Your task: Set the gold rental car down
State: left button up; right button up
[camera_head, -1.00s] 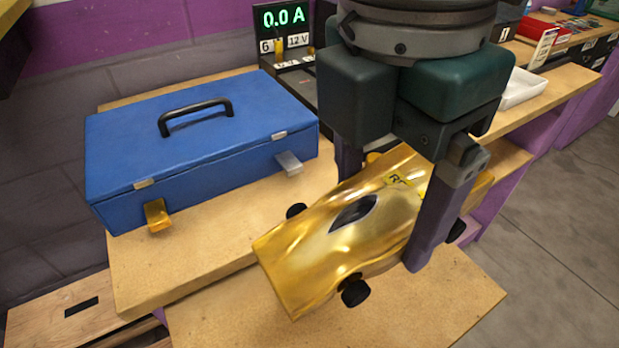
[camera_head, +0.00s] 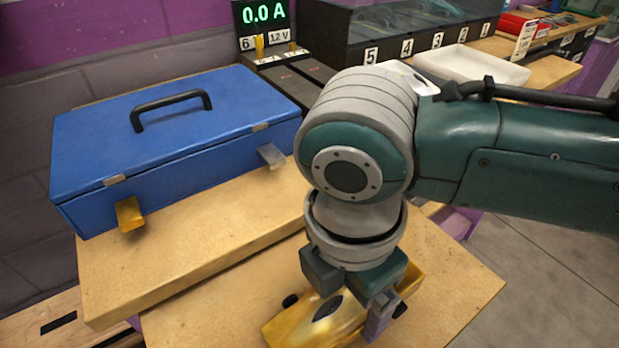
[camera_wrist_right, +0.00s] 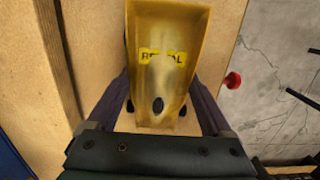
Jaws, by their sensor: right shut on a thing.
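The gold rental car (camera_head: 318,326) is low over the lower wooden shelf (camera_head: 215,318) at the front, in the head view. My right gripper (camera_head: 372,318) is shut on it, with the fingers along the car's two sides. In the right wrist view the gold car (camera_wrist_right: 168,75) lies between the fingers and its yellow label shows. Whether its wheels touch the wood cannot be told. My left gripper is not in view.
A blue case (camera_head: 180,145) with a black handle stands on the upper bench at left. A power supply display (camera_head: 263,14) reads 0.0 A. A white tray (camera_head: 472,65) stands behind my right arm. A red knob (camera_wrist_right: 233,80) is at the shelf's edge.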

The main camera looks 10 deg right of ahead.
jog(key=shift+f, duration=0.1)
jog(key=o, duration=1.3)
